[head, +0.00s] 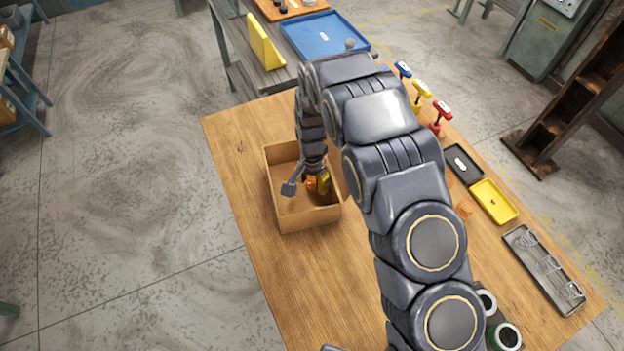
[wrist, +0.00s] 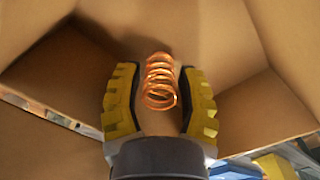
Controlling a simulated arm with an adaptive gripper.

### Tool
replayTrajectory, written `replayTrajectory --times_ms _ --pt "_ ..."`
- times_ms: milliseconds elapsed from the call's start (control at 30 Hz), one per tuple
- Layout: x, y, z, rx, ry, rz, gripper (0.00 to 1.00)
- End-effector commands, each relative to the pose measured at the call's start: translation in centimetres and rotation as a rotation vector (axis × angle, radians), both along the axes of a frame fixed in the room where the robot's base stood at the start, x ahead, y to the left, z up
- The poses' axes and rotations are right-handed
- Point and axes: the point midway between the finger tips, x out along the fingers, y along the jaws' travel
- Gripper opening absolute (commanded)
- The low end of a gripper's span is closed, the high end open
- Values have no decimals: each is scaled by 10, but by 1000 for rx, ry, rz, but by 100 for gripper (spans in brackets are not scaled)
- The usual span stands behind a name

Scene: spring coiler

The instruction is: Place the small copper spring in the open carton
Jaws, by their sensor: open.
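The open carton (head: 320,217) stands on the wooden table, and my gripper (head: 318,184) reaches down inside it. The small copper spring (wrist: 161,82) is between the two yellow-padded fingers in the wrist view. The fingers are apart, with a visible gap on at least the left side of the spring. In the head view the spring (head: 311,184) shows as a bit of orange beside the fingers, inside the carton walls. I cannot tell whether the spring rests on the carton floor.
A black tray (head: 477,178), a yellow tray (head: 506,211) and a grey rack with rings (head: 527,248) line the table's right side. Small blue, yellow and red handled tools stand at the back right. A blue tray (head: 300,43) is on the bench behind. The table in front of the carton is clear.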

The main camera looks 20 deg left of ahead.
Motion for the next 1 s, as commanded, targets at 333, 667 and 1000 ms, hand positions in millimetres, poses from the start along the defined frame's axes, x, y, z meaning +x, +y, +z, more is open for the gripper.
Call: replayTrajectory --times_ms 333,667,1000 --pt "2 1 41 3 -6 0 38" --pt "2 1 106 2 -5 -1 38" --pt "1 1 123 0 -1 0 38"
